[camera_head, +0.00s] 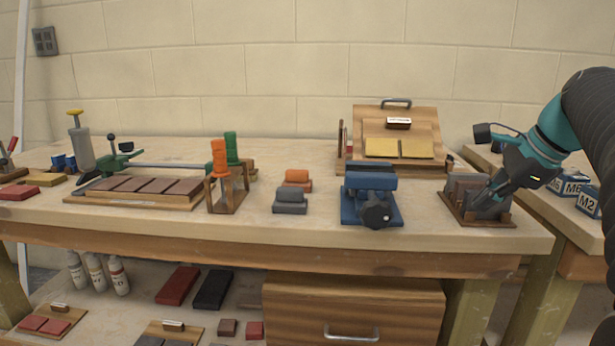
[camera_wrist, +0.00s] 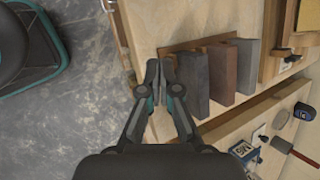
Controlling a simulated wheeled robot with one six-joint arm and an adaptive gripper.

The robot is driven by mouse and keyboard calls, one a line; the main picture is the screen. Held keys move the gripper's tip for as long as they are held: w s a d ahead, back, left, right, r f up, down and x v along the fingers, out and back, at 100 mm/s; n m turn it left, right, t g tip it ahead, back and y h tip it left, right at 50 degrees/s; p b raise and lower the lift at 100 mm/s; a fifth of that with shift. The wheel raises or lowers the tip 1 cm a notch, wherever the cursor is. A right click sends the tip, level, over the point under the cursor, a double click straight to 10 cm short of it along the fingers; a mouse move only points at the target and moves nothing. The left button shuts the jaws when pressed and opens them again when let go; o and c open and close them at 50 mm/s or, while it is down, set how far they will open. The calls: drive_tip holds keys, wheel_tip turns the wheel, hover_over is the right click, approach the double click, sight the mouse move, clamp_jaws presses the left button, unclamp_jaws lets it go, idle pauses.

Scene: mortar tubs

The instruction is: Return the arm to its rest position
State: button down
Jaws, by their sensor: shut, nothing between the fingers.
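My gripper (camera_head: 493,192) is at the right end of the workbench (camera_head: 300,225), just over a small wooden holder (camera_head: 490,219) with blocks. In the wrist view my gripper (camera_wrist: 161,72) has its fingertips together with nothing between them. A dark grey block (camera_wrist: 193,82) stands close beside the fingertips. I cannot tell whether they touch it. A brown block (camera_wrist: 222,75) and a lighter grey block (camera_wrist: 247,68) stand behind it in the row. My arm comes in from the right edge of the head view.
A blue vise (camera_head: 370,200) with a dark knob stands left of the holder. A tilted wooden board (camera_head: 428,124) with yellow pieces is behind. Labelled blue boxes (camera_head: 589,201) sit on a second bench at right. Open floor (camera_wrist: 65,120) shows in the wrist view.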

drive_tip(key=s+a+f+n+h, duration=0.3)
drive_tip(key=s+a+f+n, duration=1.4)
drive_tip(key=s+f+n, duration=0.2)
drive_tip(key=shift+f+n, duration=0.7)
drive_tip(key=shift+f, duration=0.1)
